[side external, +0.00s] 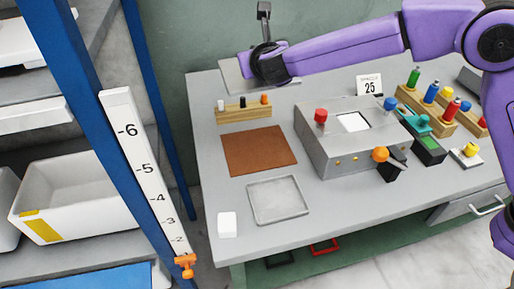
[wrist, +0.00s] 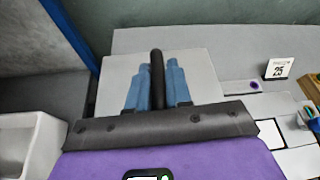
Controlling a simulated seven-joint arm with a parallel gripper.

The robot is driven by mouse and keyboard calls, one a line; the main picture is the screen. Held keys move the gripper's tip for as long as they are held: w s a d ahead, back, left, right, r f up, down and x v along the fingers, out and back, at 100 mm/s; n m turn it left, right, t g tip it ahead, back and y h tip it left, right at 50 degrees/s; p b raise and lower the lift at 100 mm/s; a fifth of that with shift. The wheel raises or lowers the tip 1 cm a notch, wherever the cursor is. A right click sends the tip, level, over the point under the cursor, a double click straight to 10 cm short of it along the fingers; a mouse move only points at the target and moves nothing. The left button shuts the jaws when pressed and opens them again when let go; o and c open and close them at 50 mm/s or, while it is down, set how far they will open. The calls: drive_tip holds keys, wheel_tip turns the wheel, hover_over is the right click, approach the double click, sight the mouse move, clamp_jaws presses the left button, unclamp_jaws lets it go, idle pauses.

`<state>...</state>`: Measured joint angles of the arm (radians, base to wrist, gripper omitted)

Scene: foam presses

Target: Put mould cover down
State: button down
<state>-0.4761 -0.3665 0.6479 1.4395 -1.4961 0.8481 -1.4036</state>
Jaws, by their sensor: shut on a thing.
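The mould cover looks to be the flat grey plate (side external: 233,77) at the back left corner of the workbench, with an upright black handle. In the wrist view the plate (wrist: 205,78) lies beyond and under my fingers. My gripper (side external: 264,62) is over the plate, and in the wrist view its blue fingers (wrist: 153,88) are shut on the black handle (wrist: 157,62) between them. My purple hand hides part of the plate in the side view. I cannot tell whether the plate touches the bench or hangs just above it.
The grey press (side external: 350,140) with a red knob stands right of centre. A wooden peg block (side external: 243,114), a brown mat (side external: 258,150), a shallow grey tray (side external: 278,200) and a white block (side external: 227,224) lie left of it. A blue post (side external: 160,100) rises beside the bench's left edge.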

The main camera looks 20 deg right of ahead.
sight(258, 149)
wheel_tip(258, 149, down, 24)
drive_tip(key=shift+r, duration=0.1)
drive_tip(key=c, duration=1)
unclamp_jaws()
drive_tip(key=shift+c, duration=0.2)
drive_tip(key=v, duration=1.2)
